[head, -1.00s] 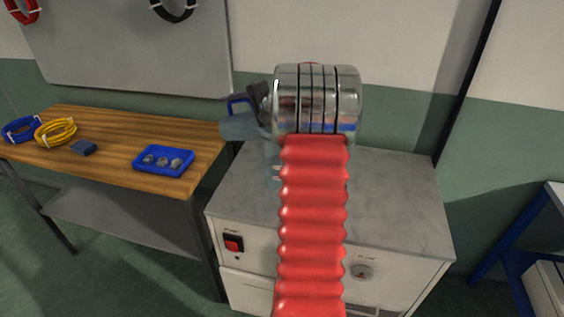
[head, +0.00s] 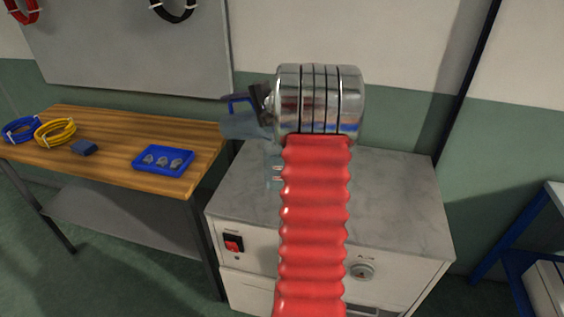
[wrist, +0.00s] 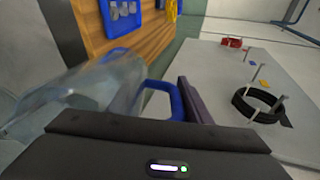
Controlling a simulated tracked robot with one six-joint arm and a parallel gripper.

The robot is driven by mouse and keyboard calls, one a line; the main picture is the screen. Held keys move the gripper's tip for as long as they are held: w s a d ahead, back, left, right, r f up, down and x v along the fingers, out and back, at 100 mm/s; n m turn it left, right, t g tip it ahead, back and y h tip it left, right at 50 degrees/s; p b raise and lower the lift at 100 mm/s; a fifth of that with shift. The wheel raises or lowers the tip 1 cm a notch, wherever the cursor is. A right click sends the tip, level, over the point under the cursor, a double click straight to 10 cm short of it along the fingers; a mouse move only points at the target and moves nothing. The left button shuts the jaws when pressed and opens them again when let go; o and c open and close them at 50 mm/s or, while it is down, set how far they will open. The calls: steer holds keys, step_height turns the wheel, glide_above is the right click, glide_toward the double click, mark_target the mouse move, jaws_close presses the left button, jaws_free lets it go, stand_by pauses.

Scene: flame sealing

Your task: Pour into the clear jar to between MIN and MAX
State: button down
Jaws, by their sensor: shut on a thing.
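My gripper (head: 264,98) is shut on the blue handle (head: 238,104) of a clear jug (head: 245,125). The jug is held tilted, above and left of the cabinet top; in the wrist view the jug (wrist: 95,92) lies aslant with its handle (wrist: 166,98) beside a dark finger. The clear jar (head: 274,175) stands on the cabinet top, below the jug and mostly hidden by my arm. Small reddish marks show on its side, but I cannot read MIN or MAX or see its liquid level. I cannot make out a stream.
The grey cabinet top (head: 395,190) is bare right of my arm. A pegboard (head: 130,45) hangs behind.

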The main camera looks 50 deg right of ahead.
mark_target(228, 119)
steer(key=shift+s+d+r+t, duration=0.15)
steer(key=shift+s+r+t, duration=0.4)
steer(key=shift+s, duration=0.3)
stand_by(1.2)
steer(key=shift+w, duration=0.2)
steer(key=w+f+g, duration=0.2)
steer(key=f, duration=0.1)
steer(key=w+f+g, duration=0.1)
steer(key=g, duration=0.1)
steer(key=shift+w+a+f, duration=0.1)
steer(key=shift+a+f, duration=0.05)
steer(key=shift+a, duration=0.2)
steer(key=shift+f, duration=0.25)
steer(key=shift+w+f+g+h, duration=0.15)
steer(key=shift+f+g+h, duration=0.15)
steer(key=shift+g, duration=0.05)
steer(key=shift+f, duration=0.1)
steer(key=shift+w+a+f+g+b, duration=0.1)
steer(key=shift+w+g+b, duration=0.1)
steer(key=shift+g+b, duration=0.25)
stand_by(0.4)
